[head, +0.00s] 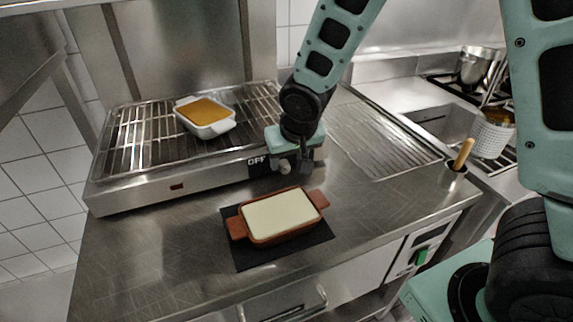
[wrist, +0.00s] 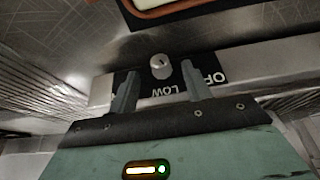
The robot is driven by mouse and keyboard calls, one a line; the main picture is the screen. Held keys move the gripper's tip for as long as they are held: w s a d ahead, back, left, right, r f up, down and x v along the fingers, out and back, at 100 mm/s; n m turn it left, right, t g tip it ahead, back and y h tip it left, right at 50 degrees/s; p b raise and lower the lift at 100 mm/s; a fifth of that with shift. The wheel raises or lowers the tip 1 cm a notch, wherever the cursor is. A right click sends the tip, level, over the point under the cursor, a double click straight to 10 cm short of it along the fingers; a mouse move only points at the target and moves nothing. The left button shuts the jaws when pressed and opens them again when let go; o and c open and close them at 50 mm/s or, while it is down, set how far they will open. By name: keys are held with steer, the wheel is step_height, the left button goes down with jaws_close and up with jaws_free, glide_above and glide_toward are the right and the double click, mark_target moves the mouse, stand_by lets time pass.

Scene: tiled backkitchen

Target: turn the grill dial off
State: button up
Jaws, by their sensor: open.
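The grill (head: 140,183) stands at the back left of the counter, with a metal front panel. Its dial (wrist: 161,66) is a small round grey knob on a black label plate with white lettering; "LOW" and part of "OFF" can be read in the wrist view. The dial (head: 284,167) also shows in the head view just below my gripper. My gripper (wrist: 160,84) is open at the front panel, one finger on each side of the dial in the picture. I cannot tell whether the fingers touch it. The knob's pointer setting is hard to make out.
A white dish with orange food (head: 205,115) sits on the grill rack. A brown dish with pale food (head: 280,216) stands on a black mat (head: 247,257) close in front of the dial. A holder with a wooden-handled tool (head: 456,170) stands at right.

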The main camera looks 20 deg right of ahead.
mark_target(284, 167)
steer(key=shift+x, duration=1.65)
steer(key=c, duration=1)
steer(key=shift+a+f+b, duration=0.1)
steer(key=shift+b, duration=0.5)
steer(key=shift+a+f+h+b, duration=0.15)
steer(key=shift+h+b, duration=0.35)
steer(key=shift+b, duration=0.4)
steer(key=shift+n+h+b, duration=0.3)
steer(key=shift+h+b, duration=0.2)
steer(key=shift+b, duration=0.25)
steer(key=shift+a+n+h+b, duration=0.2)
steer(key=shift+n+h+b, duration=0.15)
steer(key=shift+h, duration=1.35)
steer(key=o, duration=1)
